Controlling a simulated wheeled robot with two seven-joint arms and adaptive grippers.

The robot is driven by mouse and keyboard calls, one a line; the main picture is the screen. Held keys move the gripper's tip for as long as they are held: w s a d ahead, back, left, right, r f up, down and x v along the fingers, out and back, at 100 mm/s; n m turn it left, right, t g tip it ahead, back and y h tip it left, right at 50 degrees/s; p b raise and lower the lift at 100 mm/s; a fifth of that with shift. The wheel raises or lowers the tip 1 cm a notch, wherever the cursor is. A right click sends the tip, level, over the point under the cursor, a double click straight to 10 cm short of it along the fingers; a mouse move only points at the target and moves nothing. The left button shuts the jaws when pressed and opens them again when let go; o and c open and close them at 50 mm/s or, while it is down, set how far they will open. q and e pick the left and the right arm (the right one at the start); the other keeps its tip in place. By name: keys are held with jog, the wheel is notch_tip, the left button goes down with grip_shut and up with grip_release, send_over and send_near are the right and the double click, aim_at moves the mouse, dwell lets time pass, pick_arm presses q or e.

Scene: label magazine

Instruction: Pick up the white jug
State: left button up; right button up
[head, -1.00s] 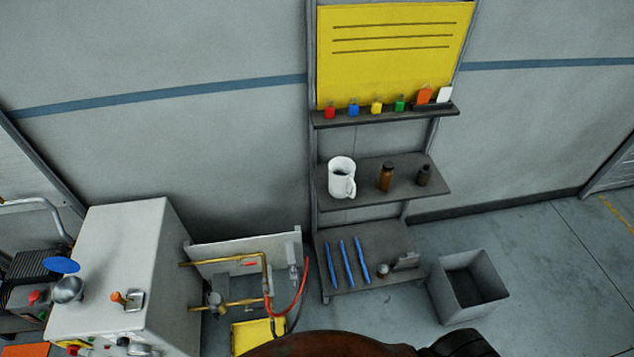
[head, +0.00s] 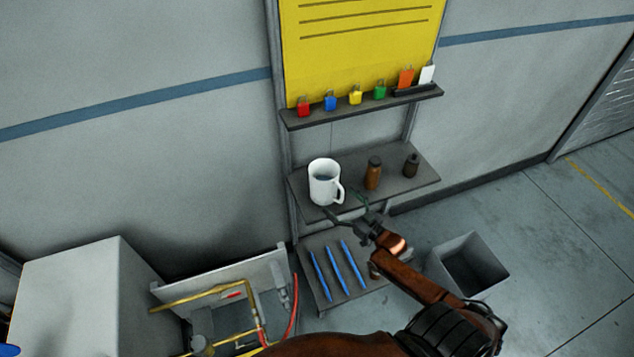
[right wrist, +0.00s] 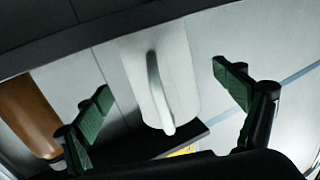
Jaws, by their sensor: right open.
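The white jug (head: 322,183) stands upright on the middle shelf, at its left end, with its handle to the right. My right gripper (head: 347,208) is open and empty, just in front of the shelf and a little below and right of the jug. In the right wrist view the jug (right wrist: 177,75) lies ahead between the two green-padded fingers of the gripper (right wrist: 164,100), with its handle facing the camera. The fingers do not appear to touch it. My left gripper is not in view.
A brown bottle (head: 373,174) stands close right of the jug, and a dark bottle (head: 411,165) is farther right. Blue pens (head: 339,272) lie on the lower shelf. A grey bin (head: 470,262) stands on the floor.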

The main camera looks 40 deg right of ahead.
aim_at(328, 188)
jog(key=shift+w+d+r, duration=0.1)
jog(key=shift+w+r, duration=0.1)
jog(key=shift+w, duration=0.15)
jog(key=w, duration=0.6)
jog(key=shift+w+r+b, duration=0.2)
jog(key=shift+b, duration=0.2)
jog(key=shift+w, duration=0.3)
jog(key=c, duration=1.9)
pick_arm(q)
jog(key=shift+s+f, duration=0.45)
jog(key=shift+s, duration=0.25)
pick_arm(e)
jog(key=shift+r, duration=0.15)
